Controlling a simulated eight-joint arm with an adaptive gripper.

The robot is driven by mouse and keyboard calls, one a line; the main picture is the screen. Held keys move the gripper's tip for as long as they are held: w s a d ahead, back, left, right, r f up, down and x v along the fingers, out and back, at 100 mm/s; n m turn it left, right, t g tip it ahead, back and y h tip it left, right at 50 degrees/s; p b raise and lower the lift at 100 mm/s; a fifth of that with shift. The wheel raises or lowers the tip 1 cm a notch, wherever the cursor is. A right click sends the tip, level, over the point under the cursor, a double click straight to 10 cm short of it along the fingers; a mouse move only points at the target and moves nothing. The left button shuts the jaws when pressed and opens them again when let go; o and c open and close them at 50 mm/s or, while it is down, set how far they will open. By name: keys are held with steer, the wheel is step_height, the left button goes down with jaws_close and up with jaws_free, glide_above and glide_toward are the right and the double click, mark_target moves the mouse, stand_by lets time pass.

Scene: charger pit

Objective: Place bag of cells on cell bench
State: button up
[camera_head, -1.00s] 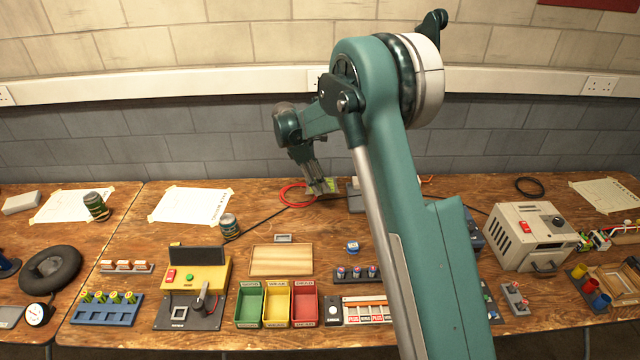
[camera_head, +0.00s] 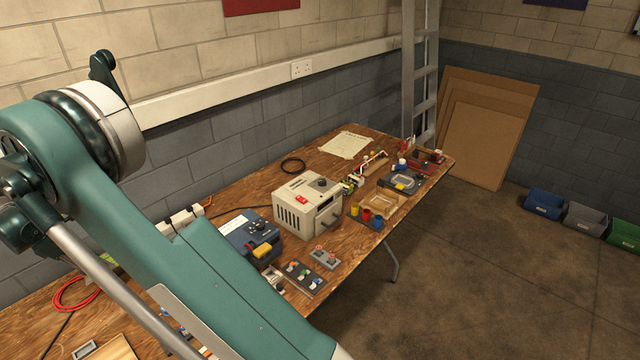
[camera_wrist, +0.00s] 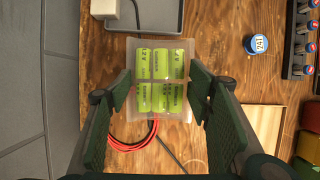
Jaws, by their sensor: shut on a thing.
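The bag of cells (camera_wrist: 158,62), a clear pouch with several bright green cells in two rows, is between the fingers of my gripper (camera_wrist: 160,86) in the wrist view. The gripper is shut on it and the pouch appears flat above a brown wooden bench (camera_wrist: 225,75). In the head view my arm fills the left side and hides most of that part; a small yellow-green patch beside the red cable may be the bag. The wooden bench (camera_head: 235,195) runs to the right there. Which bench is the cell bench I cannot tell.
In the wrist view a grey tray (camera_wrist: 172,14) lies above the bag, a red cable (camera_wrist: 133,143) below it, a blue labelled cap (camera_wrist: 257,44) and a wooden board (camera_wrist: 262,115) to the right. In the head view a beige box (camera_head: 303,205) stands on the bench; a ladder (camera_head: 428,60) leans behind.

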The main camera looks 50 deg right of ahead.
steer(key=w+d, duration=0.2)
steer(key=d, duration=1.3)
glide_above(244, 208)
steer(key=s+a, duration=0.3)
steer(key=s, duration=0.1)
steer(key=shift+s+d+r+p, duration=0.15)
steer(key=shift+s+d+p, duration=0.1)
steer(key=shift+p, duration=0.1)
steer(key=shift+f+b, duration=0.7)
steer(key=shift+f, duration=2.4)
steer(key=shift+f+b, duration=0.4)
steer(key=shift+f, duration=1.5)
steer(key=shift+f, duration=0.15)
